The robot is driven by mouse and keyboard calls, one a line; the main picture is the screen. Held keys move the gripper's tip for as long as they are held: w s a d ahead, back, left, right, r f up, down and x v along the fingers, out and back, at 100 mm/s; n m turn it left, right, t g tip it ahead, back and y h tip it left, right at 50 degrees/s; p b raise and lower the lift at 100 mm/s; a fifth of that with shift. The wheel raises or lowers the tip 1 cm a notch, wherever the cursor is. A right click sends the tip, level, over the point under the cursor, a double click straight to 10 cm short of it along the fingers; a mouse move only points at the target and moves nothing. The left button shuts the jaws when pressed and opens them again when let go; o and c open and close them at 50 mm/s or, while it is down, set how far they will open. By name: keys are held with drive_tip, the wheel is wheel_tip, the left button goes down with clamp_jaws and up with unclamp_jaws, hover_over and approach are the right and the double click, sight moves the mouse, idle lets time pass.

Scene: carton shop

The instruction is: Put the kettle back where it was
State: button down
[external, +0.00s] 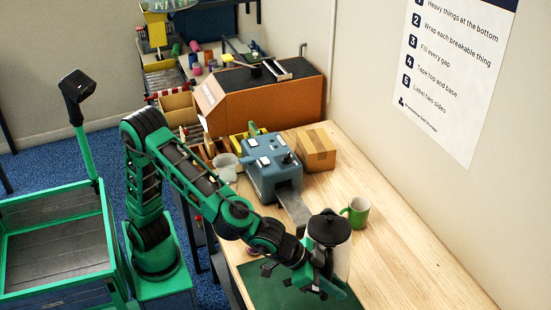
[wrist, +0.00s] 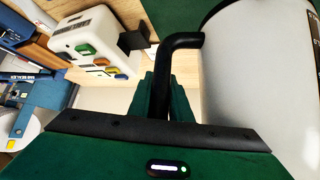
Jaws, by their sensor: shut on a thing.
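The kettle (external: 342,258) is a pale cylinder with a black lid, at the near end of the wooden table in the external view. It looks upright there. In the wrist view its pale body (wrist: 262,85) fills the right side, with a black handle (wrist: 184,41) reaching left from it. My gripper (external: 322,276) is beside the kettle; in the wrist view its green fingers (wrist: 160,98) are shut on the handle. The arm hides part of the kettle's lower side, and I cannot tell whether its base touches the surface.
A dark green mat (external: 268,282) lies below the gripper. A green mug (external: 357,212) stands behind the kettle. A blue-grey machine (external: 270,172), a small carton (external: 316,150) and an orange-brown box (external: 265,100) stand farther back. The table's right side is clear.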

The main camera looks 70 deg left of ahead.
drive_tip(key=w+a+r+n+t+y, duration=0.1)
drive_tip(key=w+a+n+y, duration=0.15)
drive_tip(key=w+a, duration=0.5)
drive_tip(key=w+a+r+n+y, duration=0.1)
drive_tip(key=w+a+n, duration=0.25)
drive_tip(key=a, duration=0.65)
drive_tip(key=d+f, duration=1.1)
drive_tip(key=shift+w+m, duration=0.2)
drive_tip(key=shift+m, duration=0.1)
drive_tip(key=c, duration=1.6)
unclamp_jaws()
drive_tip(key=shift+f, duration=0.1)
